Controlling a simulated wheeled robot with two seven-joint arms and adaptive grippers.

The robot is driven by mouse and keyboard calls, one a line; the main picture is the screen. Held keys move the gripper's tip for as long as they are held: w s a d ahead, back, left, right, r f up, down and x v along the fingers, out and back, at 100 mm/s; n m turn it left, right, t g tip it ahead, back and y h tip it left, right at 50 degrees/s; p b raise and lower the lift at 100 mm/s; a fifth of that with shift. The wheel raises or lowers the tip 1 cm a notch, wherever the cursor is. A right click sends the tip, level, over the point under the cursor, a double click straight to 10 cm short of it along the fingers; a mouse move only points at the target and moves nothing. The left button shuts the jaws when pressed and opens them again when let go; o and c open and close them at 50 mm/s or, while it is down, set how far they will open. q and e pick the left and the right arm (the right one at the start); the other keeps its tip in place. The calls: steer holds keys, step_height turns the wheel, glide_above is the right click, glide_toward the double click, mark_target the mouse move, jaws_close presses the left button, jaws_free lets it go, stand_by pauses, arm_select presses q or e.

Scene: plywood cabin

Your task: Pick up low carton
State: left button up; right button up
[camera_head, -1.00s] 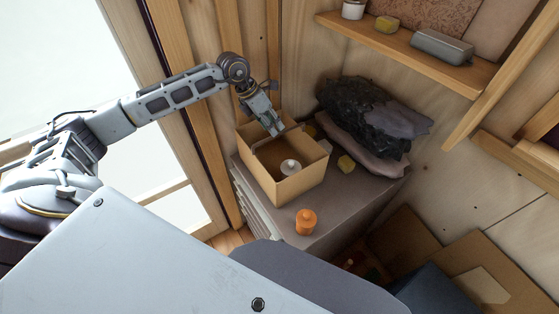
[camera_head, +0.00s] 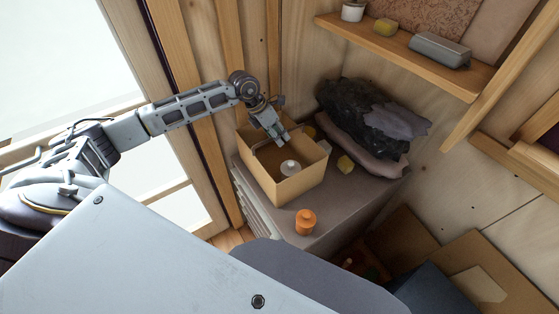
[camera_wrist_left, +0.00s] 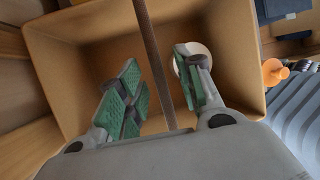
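The low carton (camera_head: 297,185) is an open tan box standing on a grey cabinet top. A thin dark handle or strip shows across its left part. My left gripper (camera_head: 275,133) is over the far side of the carton's opening, pointing down. In the left wrist view, the gripper's green-padded fingers (camera_wrist_left: 160,92) are spread apart, and a brown strip (camera_wrist_left: 155,60) runs between them. I cannot tell whether they touch it. The carton's walls (camera_wrist_left: 75,75) surround the fingers in that view. A white round item (camera_head: 290,168) is inside the carton. My right gripper is not in view.
An orange container (camera_head: 306,222) stands on the cabinet (camera_head: 335,205) in front of the carton. A wooden shelf (camera_head: 400,50) hangs above. Wall posts are close on the left.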

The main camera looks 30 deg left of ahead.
arm_select(q)
steer(key=shift+w+d+f, duration=0.1)
steer(key=shift+d+f, duration=0.05)
steer(key=shift+f, duration=0.25)
steer(key=shift+f+b, duration=0.2)
steer(key=shift+b, duration=0.15)
stand_by(0.8)
steer(key=shift+c, duration=0.3)
jaws_close()
